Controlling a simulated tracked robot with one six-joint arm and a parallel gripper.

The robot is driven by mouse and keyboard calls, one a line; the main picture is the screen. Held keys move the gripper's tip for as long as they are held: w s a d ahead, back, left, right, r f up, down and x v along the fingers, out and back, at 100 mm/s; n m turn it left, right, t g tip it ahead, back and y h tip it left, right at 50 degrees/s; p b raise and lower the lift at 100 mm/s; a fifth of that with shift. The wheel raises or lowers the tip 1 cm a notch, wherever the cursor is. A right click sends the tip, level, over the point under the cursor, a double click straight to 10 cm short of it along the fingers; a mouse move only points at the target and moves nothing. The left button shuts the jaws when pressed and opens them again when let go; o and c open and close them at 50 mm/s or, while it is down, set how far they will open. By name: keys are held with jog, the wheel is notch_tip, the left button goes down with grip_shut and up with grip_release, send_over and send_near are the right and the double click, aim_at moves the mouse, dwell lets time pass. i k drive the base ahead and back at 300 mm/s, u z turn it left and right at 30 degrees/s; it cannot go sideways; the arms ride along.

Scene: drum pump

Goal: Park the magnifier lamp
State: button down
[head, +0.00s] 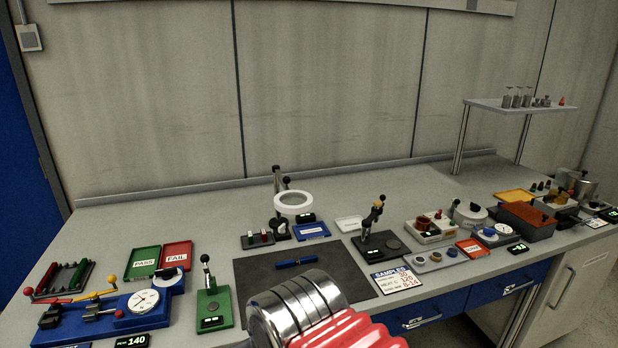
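The magnifier lamp (293,203) has a white ring head, which is over the middle back of the bench. A dark jointed stand (277,182) with black knobs rises just behind and left of the ring. A small dark base part (281,231) shows below it. I cannot tell how the arm joints are set or whether the ring rests on anything. My arm's silver and red section fills the bottom middle of the head view, well in front of the lamp. The fingers of my gripper do not show.
A dark mat (255,270) with a blue pen-like item (297,262) lies in front of the lamp. A blue tray (312,231) is right of its base. A green lever device (212,303) stands left, a black-based device (378,245) right. A raised shelf (530,106) stands back right.

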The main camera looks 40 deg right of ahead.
aim_at(288, 193)
jog(key=u, duration=0.05)
jog(key=i, duration=1)
jog(key=z, duration=0.05)
